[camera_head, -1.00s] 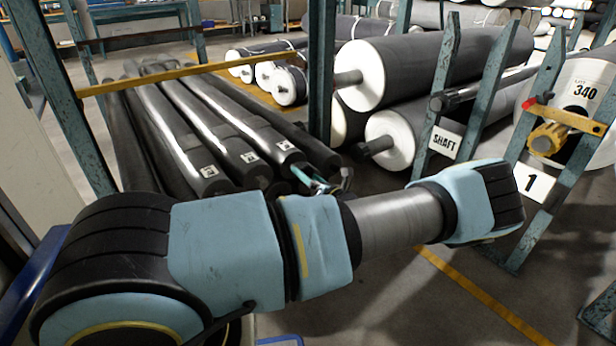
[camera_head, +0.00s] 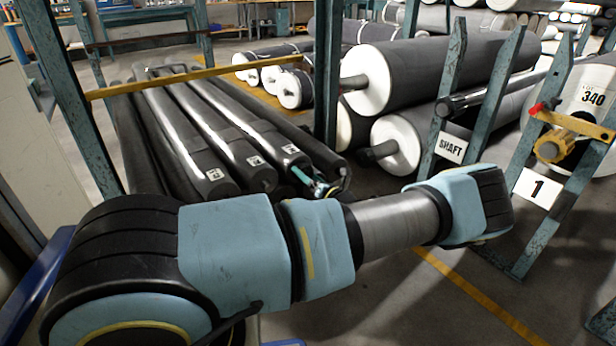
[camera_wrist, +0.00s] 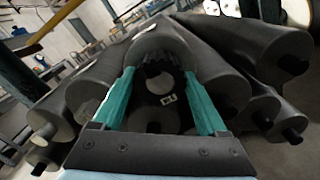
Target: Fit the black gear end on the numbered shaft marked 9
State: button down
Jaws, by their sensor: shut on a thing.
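A large grey roll (camera_wrist: 168,42) lies straight behind the gear. In the head view my gripper (camera_head: 318,184) is small, at the near ends of the grey rolls, partly hidden by my arm. Those rolls bear white number labels (camera_head: 214,174), too small to read surely. I cannot tell whether the gear touches a shaft.
Several grey rolls lie close on both sides in the wrist view, such as one on the right (camera_wrist: 250,45). A teal rack with a yellow bar (camera_head: 200,76) stands at the left. A SHAFT sign (camera_head: 452,148) and a sign 1 (camera_head: 538,188) hang on posts.

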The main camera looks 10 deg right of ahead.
jog(key=shift+w, duration=0.15)
grip_release()
jog(key=v, duration=1)
jog(key=shift+s+d+p, duration=0.2)
jog(key=shift+s+p, duration=0.15)
jog(key=shift+r, duration=0.1)
